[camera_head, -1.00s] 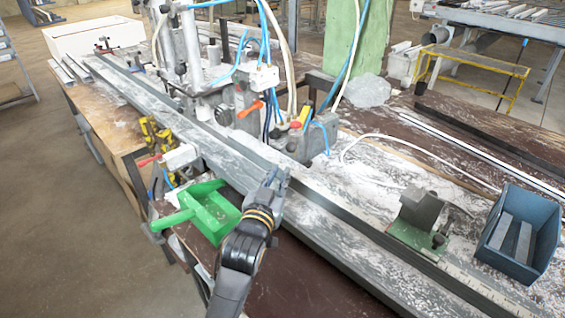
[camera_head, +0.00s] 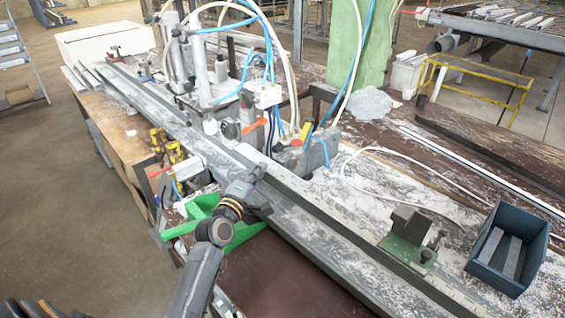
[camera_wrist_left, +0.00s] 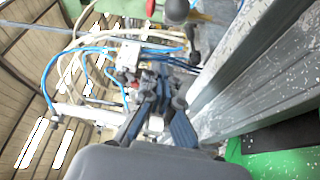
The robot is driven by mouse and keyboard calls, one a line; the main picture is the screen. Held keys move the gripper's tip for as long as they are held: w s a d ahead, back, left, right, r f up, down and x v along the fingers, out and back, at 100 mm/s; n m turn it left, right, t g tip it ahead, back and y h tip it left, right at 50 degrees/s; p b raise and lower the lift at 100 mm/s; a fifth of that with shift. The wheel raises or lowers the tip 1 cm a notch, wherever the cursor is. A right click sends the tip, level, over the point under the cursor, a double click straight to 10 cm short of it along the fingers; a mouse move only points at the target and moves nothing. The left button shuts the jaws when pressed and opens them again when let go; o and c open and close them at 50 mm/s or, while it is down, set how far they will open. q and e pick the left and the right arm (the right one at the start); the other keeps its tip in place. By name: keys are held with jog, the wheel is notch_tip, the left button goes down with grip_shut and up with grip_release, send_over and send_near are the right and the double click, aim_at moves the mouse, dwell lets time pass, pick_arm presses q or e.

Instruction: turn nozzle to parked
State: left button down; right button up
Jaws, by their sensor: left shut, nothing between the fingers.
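The clamp machine (camera_head: 222,90), with blue and white hoses, stands on the long grey profile rail (camera_head: 330,225). An orange lever (camera_head: 253,126) and a red knob (camera_head: 296,142) sit low on its front. I cannot tell which part is the nozzle. My left gripper (camera_head: 257,170) is in front of the machine, over the rail's near side, below the orange lever in the picture. No contact with the machine shows. My right gripper is not in view.
Yellow clamps (camera_head: 163,146) hang at the bench's left edge. A green-based block (camera_head: 408,246) and a blue bin (camera_head: 520,240) stand to the right. A green pillar (camera_head: 357,45) rises behind.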

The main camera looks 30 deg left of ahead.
pick_arm(q)
jog(key=w+d+p, duration=0.2)
jog(key=w+d, duration=0.1)
jog(key=w, duration=0.2)
jog(key=shift+d+f+p, duration=0.15)
jog(key=shift+d+p, duration=0.05)
jog(key=shift+p, duration=0.2)
jog(key=shift+w, duration=0.15)
